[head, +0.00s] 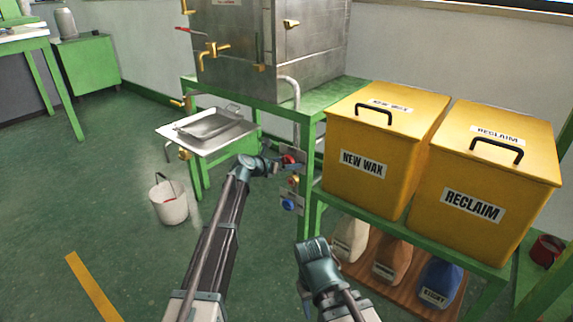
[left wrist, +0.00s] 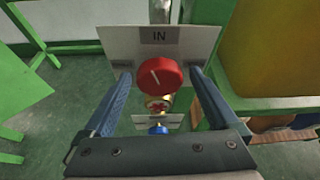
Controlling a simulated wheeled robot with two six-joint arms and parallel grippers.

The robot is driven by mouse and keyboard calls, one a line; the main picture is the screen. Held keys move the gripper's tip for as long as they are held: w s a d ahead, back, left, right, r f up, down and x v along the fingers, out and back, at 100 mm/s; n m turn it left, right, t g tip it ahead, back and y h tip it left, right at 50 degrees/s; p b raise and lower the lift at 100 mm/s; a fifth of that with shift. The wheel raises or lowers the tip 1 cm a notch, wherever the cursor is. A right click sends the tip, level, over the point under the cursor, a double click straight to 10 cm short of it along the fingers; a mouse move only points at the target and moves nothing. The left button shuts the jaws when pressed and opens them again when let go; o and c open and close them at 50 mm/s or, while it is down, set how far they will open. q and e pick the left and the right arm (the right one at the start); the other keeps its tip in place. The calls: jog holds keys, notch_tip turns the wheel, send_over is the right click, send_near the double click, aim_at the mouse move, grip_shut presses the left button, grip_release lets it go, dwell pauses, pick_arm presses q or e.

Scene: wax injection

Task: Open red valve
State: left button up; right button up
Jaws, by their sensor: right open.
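The red valve (head: 290,159) is a round red knob under the front of the green stand in the head view. My left gripper (head: 282,164) is at the red valve. In its wrist view the left gripper (left wrist: 160,75) is open, with one finger on each side of the knob and visible gaps between. My right gripper (head: 312,247) is low in the head view, open, away from the valve; its fingertips are hard to make out.
Below the red valve are a brass-coloured fitting with red (head: 294,181) and a blue knob (head: 288,204). Yellow NEW WAX (head: 362,190) and RECLAIM (head: 440,220) bins stand to the right. A metal tray (head: 170,133) and white bucket (head: 170,208) are left.

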pick_arm(q)
jog(key=c, duration=1.4)
jog(key=shift+o, duration=0.2)
jog(key=shift+m+t+y, duration=0.4)
jog(key=shift+m+y, duration=0.2)
jog(key=shift+m, duration=0.5)
jog(key=shift+m+t+y+b, duration=0.5)
jog(key=shift+m+y, duration=0.1)
jog(key=shift+m, duration=0.6)
jog(key=o, duration=1.4)
